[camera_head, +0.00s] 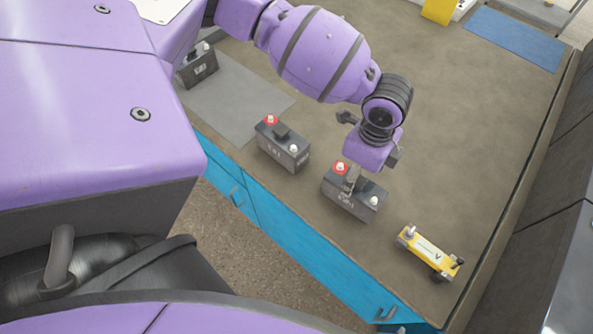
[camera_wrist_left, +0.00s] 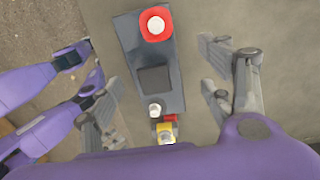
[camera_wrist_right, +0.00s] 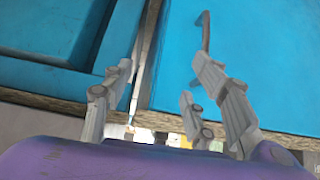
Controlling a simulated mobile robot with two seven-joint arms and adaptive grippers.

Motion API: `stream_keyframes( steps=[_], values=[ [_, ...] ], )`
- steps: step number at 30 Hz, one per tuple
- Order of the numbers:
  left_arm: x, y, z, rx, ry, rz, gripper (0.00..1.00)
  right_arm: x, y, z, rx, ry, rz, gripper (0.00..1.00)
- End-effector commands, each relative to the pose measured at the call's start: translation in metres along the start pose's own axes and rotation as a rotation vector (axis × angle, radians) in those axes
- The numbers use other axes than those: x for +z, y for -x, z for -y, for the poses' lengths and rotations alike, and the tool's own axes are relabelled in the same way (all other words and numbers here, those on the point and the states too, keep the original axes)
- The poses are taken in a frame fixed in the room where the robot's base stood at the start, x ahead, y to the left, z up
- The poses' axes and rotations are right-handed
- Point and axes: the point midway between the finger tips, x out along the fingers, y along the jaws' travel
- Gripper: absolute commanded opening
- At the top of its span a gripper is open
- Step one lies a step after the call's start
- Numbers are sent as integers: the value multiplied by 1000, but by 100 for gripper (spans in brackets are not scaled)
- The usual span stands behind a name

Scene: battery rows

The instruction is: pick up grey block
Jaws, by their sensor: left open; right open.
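Three dark grey battery-like blocks stand on the bench in the head view. The nearest to the yellow device is a grey block (camera_head: 349,204) with a red and a white terminal. My left gripper (camera_head: 356,176) is open above it. In the left wrist view, the same block (camera_wrist_left: 153,78) lies between the open fingers, with no finger seen touching it. A second grey block (camera_head: 280,148) stands to the left, and a third block (camera_head: 198,67) is further up left. My right gripper (camera_wrist_right: 165,75) is open and empty in front of blue cabinet doors.
A yellow device (camera_head: 428,254) lies just right of the nearest block. A blue mat (camera_head: 515,38) and a yellow item (camera_head: 438,10) lie at the far side. The bench's middle is clear. Blue cabinet fronts (camera_wrist_right: 240,60) stand before my right gripper.

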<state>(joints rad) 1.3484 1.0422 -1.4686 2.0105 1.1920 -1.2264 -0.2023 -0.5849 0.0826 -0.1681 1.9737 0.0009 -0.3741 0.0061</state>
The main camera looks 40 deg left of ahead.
Motion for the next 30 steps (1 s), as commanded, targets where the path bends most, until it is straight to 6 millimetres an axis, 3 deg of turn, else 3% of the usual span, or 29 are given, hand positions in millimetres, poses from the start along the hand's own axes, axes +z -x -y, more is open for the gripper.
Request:
stream_keyframes(
  steps=[11,18,26,30],
  values=[
    [0,-37,-4,6,-1,3,73,2,-1,-1,2,0,2,52],
    [-2,-73,-8,7,1,3,73,4,-1,-1,2,0,5,52],
    [-2,-78,-7,4,1,1,73,4,-1,-1,3,0,4,52],
    [-2,-77,-7,4,1,1,54,4,-1,-2,3,0,4,52]
  ],
)
